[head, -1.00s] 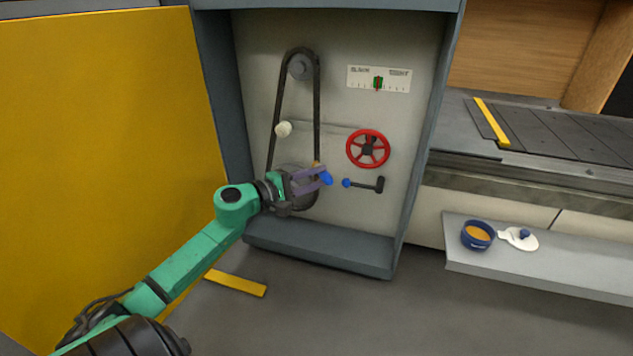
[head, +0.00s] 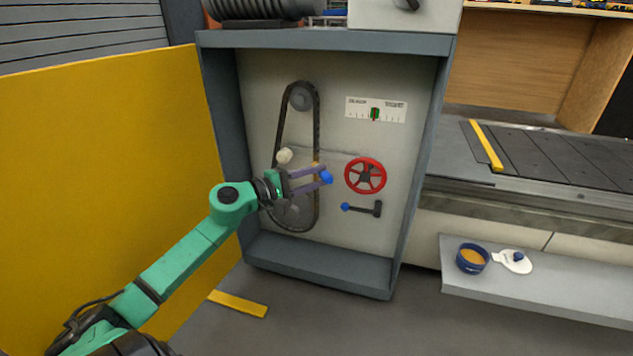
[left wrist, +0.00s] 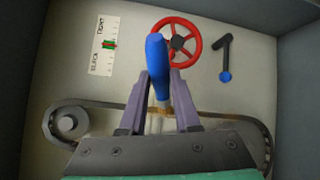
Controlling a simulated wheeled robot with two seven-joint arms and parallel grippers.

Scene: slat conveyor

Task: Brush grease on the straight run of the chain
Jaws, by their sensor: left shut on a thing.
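The dark chain (head: 317,125) loops around a small upper sprocket (head: 301,98) and a larger lower one (head: 290,213) inside the open cabinet. My left gripper (head: 322,177) is shut on a brush with a blue handle (head: 327,178), in front of the right-hand straight run. In the left wrist view the blue handle (left wrist: 156,55) stands between the fingers, and its orange-brown bristle end (left wrist: 160,112) is at the chain (left wrist: 105,105). Whether the bristles press on the links is not clear. My right gripper is not in view.
A red handwheel (head: 365,176), a blue-knobbed lever (head: 362,209) and a cream roller (head: 284,156) are close to the gripper. A gauge (head: 375,110) is above. A blue pot of orange grease (head: 472,259) stands on the right shelf. The yellow door (head: 110,190) stands open at left.

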